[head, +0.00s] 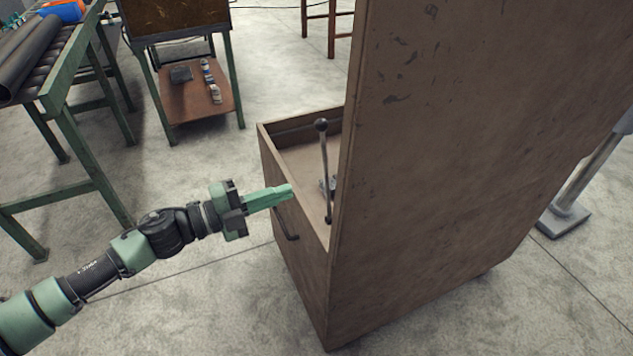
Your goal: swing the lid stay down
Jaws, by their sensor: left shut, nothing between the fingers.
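The lid stay (326,170) is a thin metal rod with a dark ball at its top, standing nearly upright inside the open brown chest (265,160). Its lower end is near the chest's right inner side. My right gripper is not in view.
A dark handle (286,223) is on the chest's outer left side. A green-framed roller table (75,100) stands at the left, and a small green-legged table with a shelf (195,100) stands behind. A grey post (590,175) is at the right. Floor in front is clear.

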